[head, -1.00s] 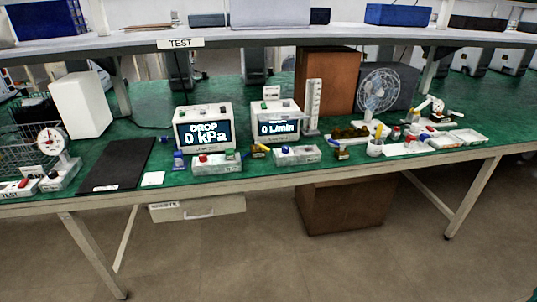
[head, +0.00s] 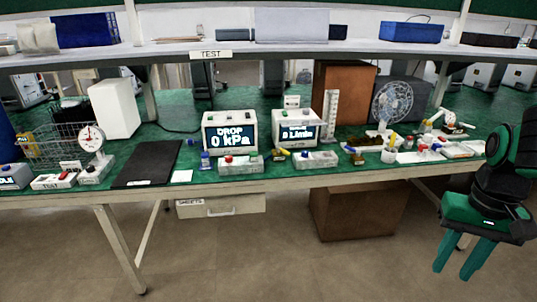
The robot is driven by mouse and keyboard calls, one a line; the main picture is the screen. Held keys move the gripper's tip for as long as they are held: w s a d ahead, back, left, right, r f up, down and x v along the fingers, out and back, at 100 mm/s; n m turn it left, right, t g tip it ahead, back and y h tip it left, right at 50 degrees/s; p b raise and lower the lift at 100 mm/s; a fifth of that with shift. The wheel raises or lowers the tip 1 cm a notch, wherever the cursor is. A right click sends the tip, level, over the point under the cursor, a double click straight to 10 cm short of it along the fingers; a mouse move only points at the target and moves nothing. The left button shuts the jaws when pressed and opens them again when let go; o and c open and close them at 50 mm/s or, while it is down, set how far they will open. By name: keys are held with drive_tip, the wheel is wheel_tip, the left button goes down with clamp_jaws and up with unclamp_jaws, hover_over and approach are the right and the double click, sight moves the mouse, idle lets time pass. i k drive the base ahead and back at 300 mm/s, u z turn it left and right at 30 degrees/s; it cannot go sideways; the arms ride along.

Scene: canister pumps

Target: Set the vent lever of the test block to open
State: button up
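The bench carries a pressure meter reading "DROP 0 kPa" (head: 229,133) and a flow meter reading "0 L/min" (head: 298,129). In front of the pressure meter sits a pale block with a red knob (head: 241,165). A second pale block with a blue knob (head: 316,161) sits in front of the flow meter. Small yellow levers show near the blocks. I cannot tell which block is the test block or how its vent lever is set. My gripper (head: 464,261) hangs at the far right, clear of the bench front, fingers apart and empty.
A dark mat (head: 148,162), a dial gauge (head: 92,140) and a wire basket (head: 50,145) stand at the left. A fan (head: 391,103), a cup of tools (head: 389,154) and trays (head: 457,150) stand at the right. The shelf (head: 300,49) overhangs the bench. Floor in front is clear.

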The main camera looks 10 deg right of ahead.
sight(279, 149)
drive_tip(key=u, duration=0.1)
drive_tip(key=i, duration=1)
drive_tip(key=z, duration=0.05)
